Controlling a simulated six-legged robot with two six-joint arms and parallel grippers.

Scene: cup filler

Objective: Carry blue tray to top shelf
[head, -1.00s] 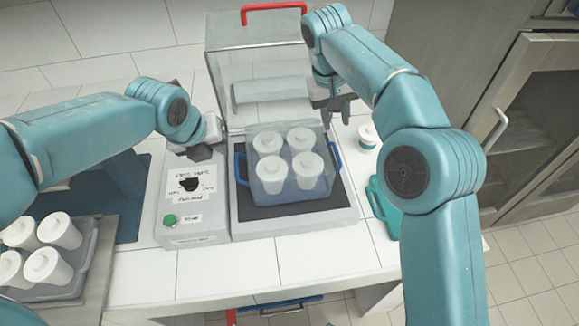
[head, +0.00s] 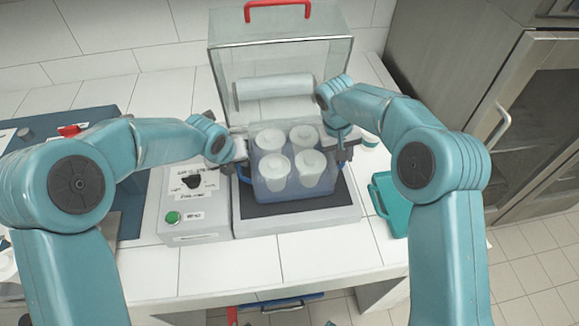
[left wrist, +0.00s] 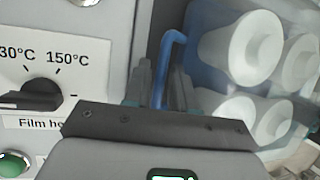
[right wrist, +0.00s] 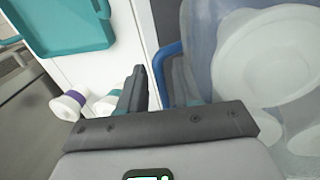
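The blue tray (head: 295,188) has see-through walls and blue side handles, and holds several white cups. It sits on the dark plate of the machine under its raised clear lid. My left gripper (head: 240,168) is at the tray's left side. In the left wrist view its fingers (left wrist: 162,88) are apart, with the left blue handle (left wrist: 172,50) between them. My right gripper (head: 345,155) is at the right side. In the right wrist view its fingers (right wrist: 160,88) are apart, with the right blue handle (right wrist: 162,62) between them.
The machine's control box (head: 192,212) with a knob and green button stands left of the tray. A teal tray (head: 390,205) lies at the right table edge, near a cup (head: 370,138). The raised clear lid (head: 280,65) stands behind. A cabinet (head: 500,120) is at the right.

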